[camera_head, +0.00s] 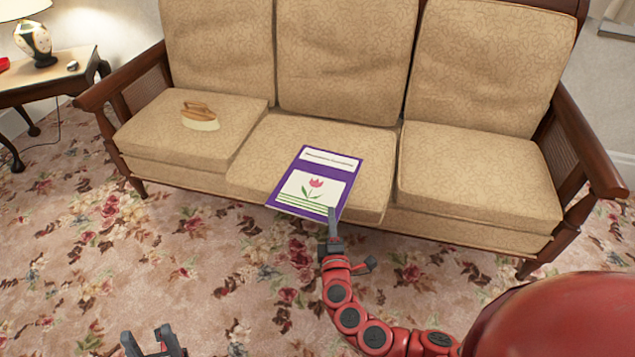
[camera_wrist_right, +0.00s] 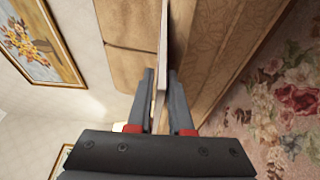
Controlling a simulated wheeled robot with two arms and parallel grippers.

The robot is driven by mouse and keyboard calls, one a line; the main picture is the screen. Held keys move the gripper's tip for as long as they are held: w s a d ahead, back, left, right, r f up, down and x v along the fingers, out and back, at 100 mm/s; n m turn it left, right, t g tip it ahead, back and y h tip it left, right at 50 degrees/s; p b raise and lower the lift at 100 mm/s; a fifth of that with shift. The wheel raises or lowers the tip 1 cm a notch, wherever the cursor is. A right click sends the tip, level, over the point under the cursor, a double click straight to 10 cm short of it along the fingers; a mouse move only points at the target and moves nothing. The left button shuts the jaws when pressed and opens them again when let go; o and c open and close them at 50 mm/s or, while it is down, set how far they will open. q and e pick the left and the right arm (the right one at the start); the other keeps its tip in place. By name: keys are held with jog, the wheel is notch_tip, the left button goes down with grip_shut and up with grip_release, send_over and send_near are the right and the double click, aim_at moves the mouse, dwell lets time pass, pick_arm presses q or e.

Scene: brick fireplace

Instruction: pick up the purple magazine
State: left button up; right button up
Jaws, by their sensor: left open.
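The purple magazine (camera_head: 316,182) has a white title band and a pink tulip on its cover. It lies on the middle cushion of the sofa, its near edge reaching over the cushion's front. My right gripper (camera_head: 332,222) is at the magazine's near right corner. In the right wrist view the magazine (camera_wrist_right: 163,40) appears edge-on between the close-set fingers of my right gripper (camera_wrist_right: 161,75). Whether both fingers press on it cannot be told. My left gripper (camera_head: 151,340) is open and empty, low over the carpet at the bottom left.
The beige sofa (camera_head: 490,170) has wooden arms at both ends. A brown and cream item (camera_head: 200,115) lies on its left cushion. A side table (camera_head: 55,80) with a lamp (camera_head: 35,42) stands at the left. The flowered carpet (camera_head: 230,270) in front is clear.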

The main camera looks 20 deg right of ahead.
aim_at(328, 204)
jog(key=x, duration=0.1)
jog(key=b+x, duration=0.1)
jog(key=x, duration=0.3)
jog(key=shift+w+a+f+b, duration=0.1)
jog(key=shift+a+f+b, duration=0.05)
jog(key=shift+a+b, duration=0.15)
grip_shut()
dwell(1.0)
